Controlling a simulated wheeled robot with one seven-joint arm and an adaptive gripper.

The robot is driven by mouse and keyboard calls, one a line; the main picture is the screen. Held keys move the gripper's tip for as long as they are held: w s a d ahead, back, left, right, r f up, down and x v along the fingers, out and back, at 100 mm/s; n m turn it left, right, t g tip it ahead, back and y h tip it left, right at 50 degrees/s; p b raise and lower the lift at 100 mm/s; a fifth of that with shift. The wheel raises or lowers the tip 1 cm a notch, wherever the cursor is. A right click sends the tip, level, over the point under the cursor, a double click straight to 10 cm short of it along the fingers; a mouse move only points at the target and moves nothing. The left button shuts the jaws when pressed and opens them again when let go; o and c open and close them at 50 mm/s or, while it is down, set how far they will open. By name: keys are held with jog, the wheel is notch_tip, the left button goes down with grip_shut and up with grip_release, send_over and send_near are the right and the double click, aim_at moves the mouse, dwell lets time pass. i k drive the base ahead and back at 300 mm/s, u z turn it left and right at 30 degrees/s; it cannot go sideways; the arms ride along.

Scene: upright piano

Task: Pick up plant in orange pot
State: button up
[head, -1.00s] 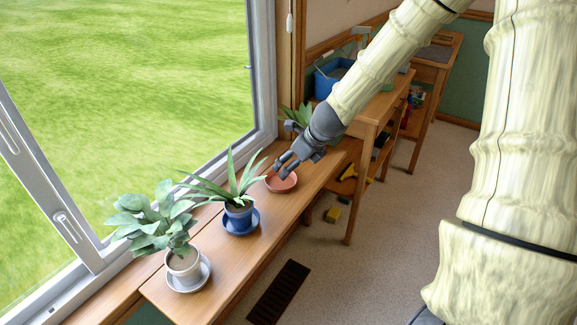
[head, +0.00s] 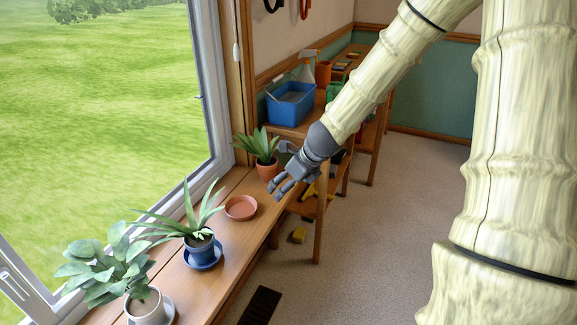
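The plant in the orange pot (head: 267,170) stands upright at the far end of the wooden window shelf, by the window frame. Its broad pointed leaves (head: 259,146) are in clear view. The right side of the pot is close to my gripper in the picture. My gripper (head: 281,178) is dark grey and points down and left, just right of and nearer than the pot. Its fingers look spread, with nothing held between them. The gap in depth to the pot is hard to judge.
An empty terracotta saucer (head: 241,208) lies nearer on the shelf (head: 230,243). A spiky plant in a blue pot (head: 199,247) and a leafy plant in a white pot (head: 145,305) stand nearer still. A wooden side table (head: 296,128) with a blue bin (head: 291,104) stands behind.

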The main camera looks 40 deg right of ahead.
aim_at(257, 145)
jog(key=z, duration=1)
